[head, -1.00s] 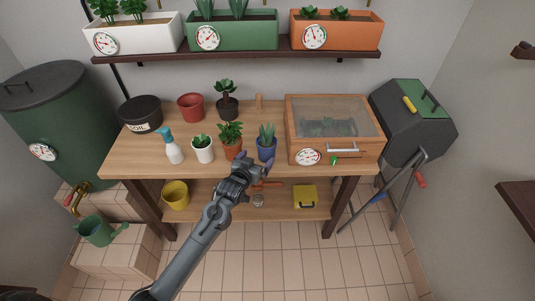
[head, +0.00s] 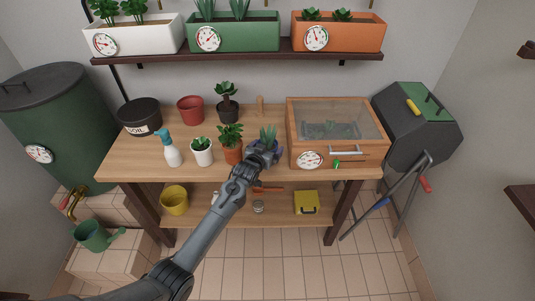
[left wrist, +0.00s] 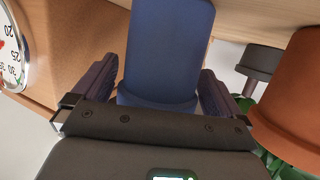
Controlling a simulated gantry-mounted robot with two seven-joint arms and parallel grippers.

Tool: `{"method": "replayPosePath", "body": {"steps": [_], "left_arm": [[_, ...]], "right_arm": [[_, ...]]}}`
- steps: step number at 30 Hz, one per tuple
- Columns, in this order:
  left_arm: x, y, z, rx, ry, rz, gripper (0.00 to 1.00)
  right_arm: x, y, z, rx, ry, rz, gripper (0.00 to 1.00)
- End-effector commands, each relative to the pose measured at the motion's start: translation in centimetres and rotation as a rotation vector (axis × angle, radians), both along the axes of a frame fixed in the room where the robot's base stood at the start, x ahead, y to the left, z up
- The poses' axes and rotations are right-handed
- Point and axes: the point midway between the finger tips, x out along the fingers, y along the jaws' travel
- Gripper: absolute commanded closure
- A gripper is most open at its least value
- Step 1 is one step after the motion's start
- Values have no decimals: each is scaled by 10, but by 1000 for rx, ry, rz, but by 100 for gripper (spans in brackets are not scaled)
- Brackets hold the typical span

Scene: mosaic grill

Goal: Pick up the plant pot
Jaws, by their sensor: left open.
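The blue plant pot (left wrist: 170,50) stands on the wooden workbench. In the head view its spiky green plant (head: 268,133) shows above my left gripper (head: 263,152), which hides most of the pot. In the left wrist view my gripper's two dark fingers lie on either side of the blue pot, with the pot between them. The jaws are open, and some space shows between fingers and pot. Other pots on the bench are a terracotta pot (head: 232,154), a white pot (head: 202,156), an empty red pot (head: 190,110) and a black pot (head: 228,113). My right gripper is out of view.
A wooden box with a clear lid (head: 306,135) and dial stands close right of the blue pot. The terracotta pot is close on its left; it also shows in the left wrist view (left wrist: 290,95). A spray bottle (head: 171,153) and soil bucket (head: 140,117) stand further left.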

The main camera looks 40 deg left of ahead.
Motion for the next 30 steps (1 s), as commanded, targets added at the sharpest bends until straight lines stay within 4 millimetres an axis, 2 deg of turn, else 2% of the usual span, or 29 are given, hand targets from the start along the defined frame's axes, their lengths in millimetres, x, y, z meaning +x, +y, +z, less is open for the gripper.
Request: {"method": "replayPosePath", "body": {"steps": [9, 20, 30], "left_arm": [[4, 1, -1, 0, 1, 0, 0], [3, 1, -1, 0, 1, 0, 55], [4, 1, 7, 0, -4, 0, 56]], "right_arm": [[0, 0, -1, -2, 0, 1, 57], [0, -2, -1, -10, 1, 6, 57], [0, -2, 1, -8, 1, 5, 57]]}}
